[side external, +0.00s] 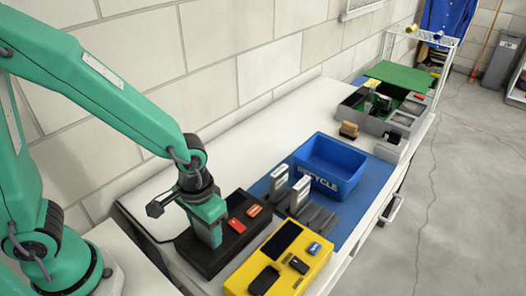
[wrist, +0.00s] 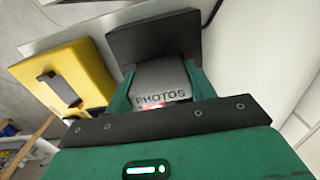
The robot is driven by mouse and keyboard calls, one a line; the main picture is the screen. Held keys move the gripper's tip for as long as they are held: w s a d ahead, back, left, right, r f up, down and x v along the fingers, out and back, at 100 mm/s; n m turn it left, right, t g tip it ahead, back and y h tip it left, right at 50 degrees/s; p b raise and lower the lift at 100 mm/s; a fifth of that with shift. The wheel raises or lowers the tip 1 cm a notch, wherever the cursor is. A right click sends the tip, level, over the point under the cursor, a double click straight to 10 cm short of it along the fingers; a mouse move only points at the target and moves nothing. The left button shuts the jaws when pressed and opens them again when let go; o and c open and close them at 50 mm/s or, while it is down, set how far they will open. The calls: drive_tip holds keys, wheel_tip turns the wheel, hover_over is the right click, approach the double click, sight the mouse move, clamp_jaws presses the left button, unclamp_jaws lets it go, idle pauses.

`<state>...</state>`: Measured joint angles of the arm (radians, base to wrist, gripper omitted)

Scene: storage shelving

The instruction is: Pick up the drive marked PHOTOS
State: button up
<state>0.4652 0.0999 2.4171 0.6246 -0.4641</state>
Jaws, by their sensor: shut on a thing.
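The drive marked PHOTOS (wrist: 162,76) is grey, and its dark lettering faces the wrist camera. It sits between the two green fingers of my gripper (wrist: 160,88), which is shut on it. In the side view my gripper (side external: 211,242) points down at the left part of the black tray (side external: 203,262). The drive is hidden behind the fingers there. I cannot tell whether it still touches the tray. A red drive (side external: 236,225) and an orange drive (side external: 254,211) lie in the black tray, right of my gripper.
A yellow tray (side external: 241,284) with black items and a blue item stands in front. Upright grey items (side external: 300,190) and a blue RECYCLE bin (side external: 335,180) stand on a blue mat (side external: 375,185). A grey divided box is farther back. The bench behind the black tray is clear.

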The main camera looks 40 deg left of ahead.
drive_tip(key=shift+r, duration=0.1)
drive_tip(key=shift+r, duration=2.05)
drive_tip(key=s+d+r, duration=0.6)
drive_tip(key=s, duration=0.3)
drive_tip(key=shift+s+d+r, duration=0.15)
drive_tip(key=shift+s+r, duration=0.2)
drive_tip(key=shift+s, duration=0.05)
